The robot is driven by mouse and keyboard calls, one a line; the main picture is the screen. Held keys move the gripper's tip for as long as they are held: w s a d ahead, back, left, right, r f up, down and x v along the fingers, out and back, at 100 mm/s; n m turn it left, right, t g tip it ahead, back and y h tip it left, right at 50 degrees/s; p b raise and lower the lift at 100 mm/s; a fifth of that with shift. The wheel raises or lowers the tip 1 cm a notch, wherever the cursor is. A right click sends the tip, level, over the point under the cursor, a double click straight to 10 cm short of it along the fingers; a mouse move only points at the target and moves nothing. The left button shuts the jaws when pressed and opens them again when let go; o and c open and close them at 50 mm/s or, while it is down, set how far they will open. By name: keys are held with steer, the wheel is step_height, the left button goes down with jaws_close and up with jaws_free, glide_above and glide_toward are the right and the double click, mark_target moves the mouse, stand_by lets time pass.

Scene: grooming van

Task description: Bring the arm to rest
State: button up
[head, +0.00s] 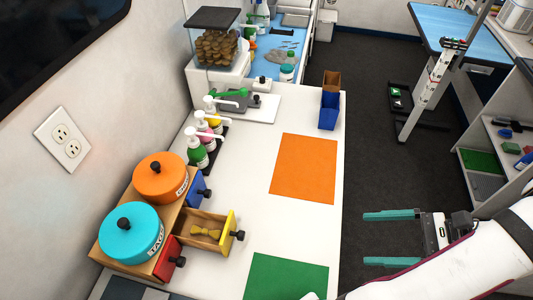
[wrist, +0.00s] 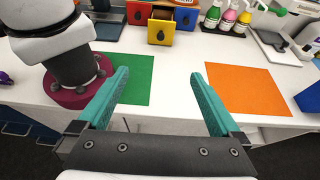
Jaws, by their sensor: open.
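My gripper (head: 392,238) has two teal fingers and is open and empty. In the head view it is at the lower right, beyond the white counter's right edge and over the dark floor. In the wrist view its fingers (wrist: 160,100) point toward the counter, apart from everything. My white arm (head: 470,255) reaches in from the lower right corner of the head view.
The white counter (head: 245,215) bears an orange mat (head: 304,168), a green mat (head: 285,278), pump bottles (head: 197,152), orange and teal lidded pots (head: 131,232), and an open yellow drawer (head: 208,229) holding a bone-like item. A blue box (head: 328,113) stands near the edge.

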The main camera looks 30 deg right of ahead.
steer(key=w+a+r+n+g+h, duration=0.1)
steer(key=w+a+r+n+g, duration=0.2)
steer(key=w+a+n+g, duration=0.3)
steer(key=w+a+r+n+g+h, duration=0.1)
steer(key=w+a+r+n+g, duration=0.3)
steer(key=a, duration=0.4)
steer(key=s+a+n+h, duration=0.3)
steer(key=a+n+h, duration=0.2)
steer(key=a+n, duration=0.6)
steer(key=shift+a+h, duration=0.4)
steer(key=shift+a, duration=0.05)
